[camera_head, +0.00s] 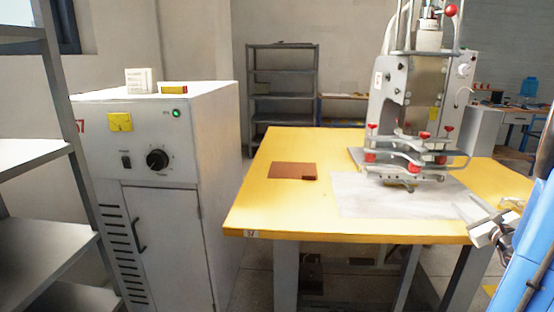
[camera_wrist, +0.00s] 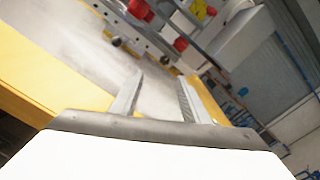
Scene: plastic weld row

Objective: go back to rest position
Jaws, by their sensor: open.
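My gripper (camera_head: 504,232) is at the right side of the head view, over the right front edge of the yellow table (camera_head: 310,222). In the wrist view my gripper (camera_wrist: 160,98) shows two fingers apart, with nothing between them but the pale sheet on the table behind. The blue part at the right edge of the head view is my own arm. The yellow table also shows in the wrist view (camera_wrist: 30,75).
A welding machine (camera_head: 415,110) with red knobs stands on the table, left of my gripper. A brown plate (camera_head: 291,170) lies on the table's left part. A grey cabinet (camera_head: 160,210) stands left of the table. A metal shelf (camera_head: 40,220) is at the far left.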

